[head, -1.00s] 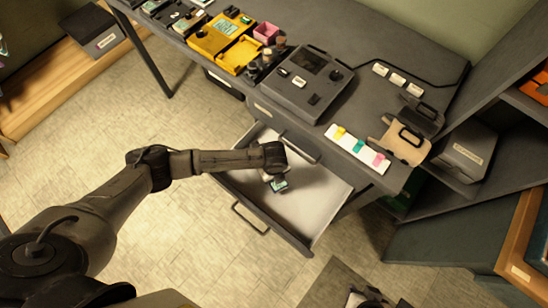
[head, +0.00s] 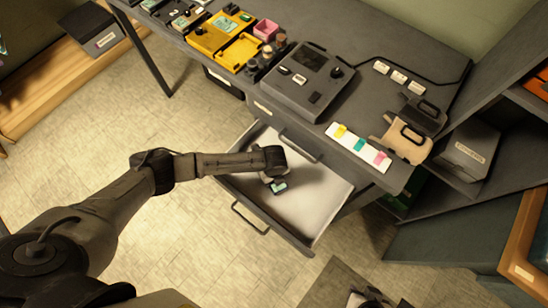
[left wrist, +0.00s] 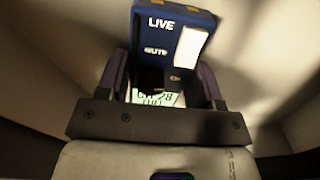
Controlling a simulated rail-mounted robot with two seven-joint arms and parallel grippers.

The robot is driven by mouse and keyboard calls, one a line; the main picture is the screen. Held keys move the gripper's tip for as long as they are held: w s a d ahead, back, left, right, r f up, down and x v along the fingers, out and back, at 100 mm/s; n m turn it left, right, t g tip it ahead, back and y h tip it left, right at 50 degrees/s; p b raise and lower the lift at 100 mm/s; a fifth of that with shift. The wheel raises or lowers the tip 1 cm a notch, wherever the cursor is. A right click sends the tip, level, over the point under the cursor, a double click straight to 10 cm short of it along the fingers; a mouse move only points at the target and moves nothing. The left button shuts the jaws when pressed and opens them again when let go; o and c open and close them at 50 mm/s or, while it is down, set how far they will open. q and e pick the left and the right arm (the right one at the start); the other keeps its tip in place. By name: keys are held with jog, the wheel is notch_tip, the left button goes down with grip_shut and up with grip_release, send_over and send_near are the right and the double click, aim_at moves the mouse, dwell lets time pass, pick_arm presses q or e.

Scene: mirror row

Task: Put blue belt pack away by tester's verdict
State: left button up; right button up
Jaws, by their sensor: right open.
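The blue belt pack (left wrist: 172,40), marked LIVE with a white patch, sits between my left gripper's fingers in the left wrist view. The fingers flank it closely on both sides, and a small lit screen shows at its near end. In the head view my left arm reaches over the open drawer (head: 318,198), and its gripper (head: 272,178) points down into it. A small teal-lit end of the pack (head: 279,187) shows there; the rest is hidden. I cannot tell whether it touches the drawer floor. My right gripper (head: 368,299) is open and empty at the bottom edge, partly cut off.
On the desk are a grey console (head: 308,80), a yellow device (head: 218,34), a white strip with coloured tabs (head: 358,148), white labels (head: 398,77) and a tan holder (head: 406,142). Shelves (head: 500,140) stand at the right. The drawer's right part is bare.

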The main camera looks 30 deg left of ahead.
pick_arm(q)
jog(key=o, duration=0.4)
jog(key=shift+o, duration=0.2)
jog(key=shift+r, duration=0.1)
